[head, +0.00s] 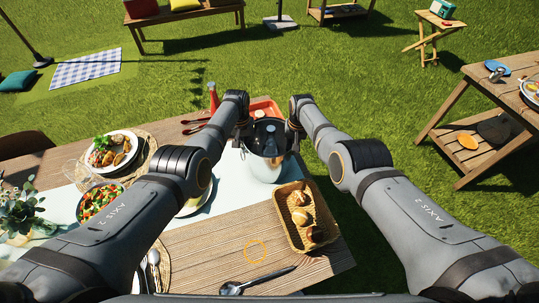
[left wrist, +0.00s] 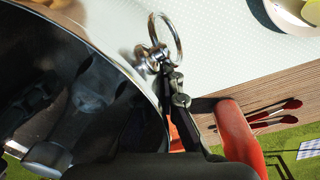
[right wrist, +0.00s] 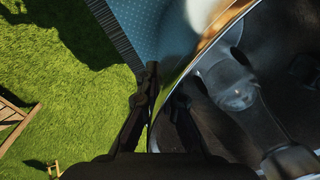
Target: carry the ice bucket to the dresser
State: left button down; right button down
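The ice bucket (head: 266,165) is a shiny metal pail with a dark interior, upright at the far side of the dining table, between my two grippers. My left gripper (head: 243,133) is at its left side; in the left wrist view its fingers (left wrist: 172,80) close at the rim beside a ring handle (left wrist: 168,38). My right gripper (head: 293,128) is at its right side; in the right wrist view its fingers (right wrist: 160,90) straddle the rim, closed on it. Whether the bucket's base touches the table is unclear. A wooden two-level stand (head: 478,90), possibly the dresser, is at the right.
The dining table (head: 205,255) holds a bread basket (head: 284,222), a ladle (head: 255,282), plates of food (head: 113,152), a red bottle (head: 213,98) and a red-orange tray (head: 265,106). Grass lies open between this table and the stand. A small side table (head: 432,40) and bench (head: 190,14) stand farther back.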

aim_at(245, 139)
jog(key=shift+d, duration=0.1)
